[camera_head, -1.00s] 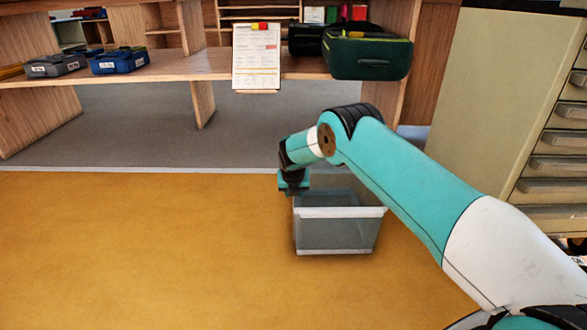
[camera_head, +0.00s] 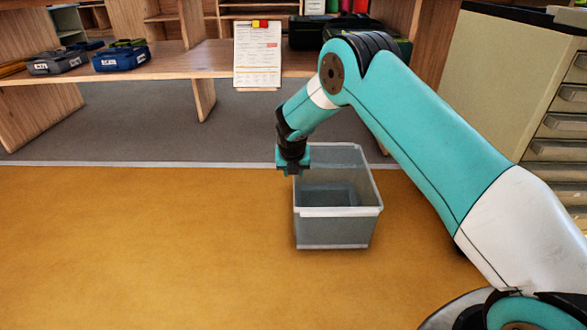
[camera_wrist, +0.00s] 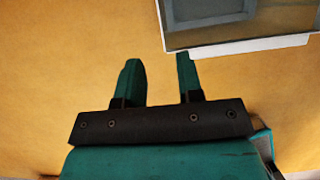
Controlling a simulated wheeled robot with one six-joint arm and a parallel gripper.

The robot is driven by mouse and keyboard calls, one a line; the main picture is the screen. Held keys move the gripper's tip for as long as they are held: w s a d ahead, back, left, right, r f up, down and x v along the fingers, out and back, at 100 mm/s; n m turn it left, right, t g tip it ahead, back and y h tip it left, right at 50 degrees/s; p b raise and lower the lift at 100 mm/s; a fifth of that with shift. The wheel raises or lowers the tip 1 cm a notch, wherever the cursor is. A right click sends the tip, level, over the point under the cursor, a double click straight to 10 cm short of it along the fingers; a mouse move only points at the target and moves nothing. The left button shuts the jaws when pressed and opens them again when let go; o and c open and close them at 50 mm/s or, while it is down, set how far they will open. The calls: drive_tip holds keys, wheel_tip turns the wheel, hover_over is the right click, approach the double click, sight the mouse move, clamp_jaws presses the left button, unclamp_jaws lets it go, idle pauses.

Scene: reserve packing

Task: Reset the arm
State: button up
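My gripper (camera_head: 292,170) hangs from my teal and white arm, pointing down near the left rim of a clear bin on the floor. In the wrist view my gripper (camera_wrist: 160,82) has its two teal fingers apart with only yellow floor between them. The fingers hold nothing.
The clear grey bin (camera_head: 336,228) stands on the yellow floor and looks empty apart from a darker patch at its bottom; its corner also shows in the wrist view (camera_wrist: 240,47). A wooden shelf (camera_head: 180,62) at the back carries a blue case (camera_head: 121,60), a grey case (camera_head: 55,63) and a clipboard (camera_head: 257,55). A drawer cabinet (camera_head: 490,90) stands at right.

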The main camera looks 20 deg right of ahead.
drive_tip(key=shift+r, duration=0.1)
drive_tip(key=s+a+r+m+y+p, duration=0.1)
drive_tip(key=s+a+r+m, duration=0.3)
drive_tip(key=r, duration=0.3)
drive_tip(key=s+a+r+m+g+y+p, duration=0.1)
drive_tip(key=s+r+m, duration=0.2)
drive_tip(key=s+r, duration=0.35)
drive_tip(key=s+a+r+m+y+p, duration=0.1)
drive_tip(key=s+a+r+m+p, duration=0.2)
drive_tip(key=r, duration=0.5)
drive_tip(key=s+a+r+m+g+y+p, duration=0.1)
drive_tip(key=s+r+m, duration=0.35)
drive_tip(key=s, duration=0.55)
drive_tip(key=s+a+r+m+g+y+p, duration=0.15)
drive_tip(key=s+r+m, duration=0.35)
drive_tip(key=s, duration=0.6)
drive_tip(key=s+a+r+m+g+y+p, duration=0.1)
drive_tip(key=s+r+m, duration=0.4)
drive_tip(key=s, duration=0.5)
wheel_tip(320, 180, up, 35)
drive_tip(key=p, duration=3.6)
drive_tip(key=shift+w+d+p, duration=0.2)
drive_tip(key=shift+p, duration=0.15)
